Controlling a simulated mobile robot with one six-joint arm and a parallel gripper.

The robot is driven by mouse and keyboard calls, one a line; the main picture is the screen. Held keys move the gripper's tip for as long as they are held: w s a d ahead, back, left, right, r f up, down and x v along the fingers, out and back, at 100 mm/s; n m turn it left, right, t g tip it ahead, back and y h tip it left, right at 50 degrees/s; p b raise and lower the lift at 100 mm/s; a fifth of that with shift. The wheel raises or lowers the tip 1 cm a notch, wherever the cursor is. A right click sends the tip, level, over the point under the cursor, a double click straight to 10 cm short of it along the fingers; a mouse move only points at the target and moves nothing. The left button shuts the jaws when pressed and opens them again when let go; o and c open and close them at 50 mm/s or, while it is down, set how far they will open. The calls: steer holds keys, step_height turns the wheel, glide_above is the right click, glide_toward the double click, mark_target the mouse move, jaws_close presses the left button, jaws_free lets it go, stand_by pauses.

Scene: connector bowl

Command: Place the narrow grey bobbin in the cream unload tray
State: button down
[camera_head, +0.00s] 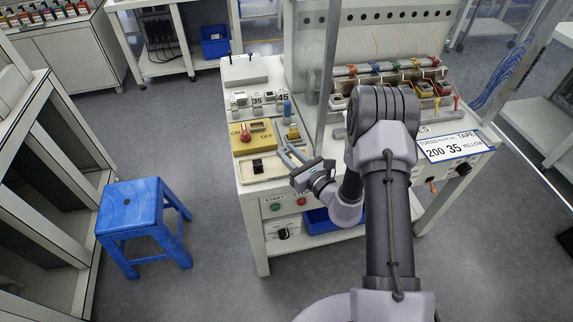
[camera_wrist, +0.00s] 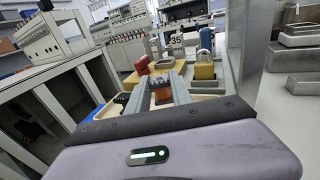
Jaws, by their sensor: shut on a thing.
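My gripper (camera_head: 291,155) is over the front of the bench, just right of a cream tray (camera_head: 275,177). In the wrist view its two grey fingers (camera_wrist: 162,92) are shut on a small copper-brown piece (camera_wrist: 162,97), which seems to be the wound bobbin; its grey parts are hard to tell from the fingers. In the head view the held piece is too small to make out. The cream tray holds a small black piece (camera_head: 258,166). The tray's rim also shows left of the fingers in the wrist view (camera_wrist: 104,113).
A yellow ON/OFF panel (camera_head: 241,148) lies behind the tray. Several coloured parts line the rack on the right. A blue stool (camera_head: 133,205) stands on the floor at left.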

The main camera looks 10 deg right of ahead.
step_height(320, 180, down, 4)
steer(key=shift+a+r+b, duration=0.1)
steer(key=shift+a+b, duration=0.05)
steer(key=shift+b, duration=0.95)
steer(key=shift+r, duration=0.2)
steer(key=c, duration=1.6)
jaws_free()
steer(key=shift+f, duration=0.2)
steer(key=o, duration=0.5)
steer(key=shift+c, duration=0.2)
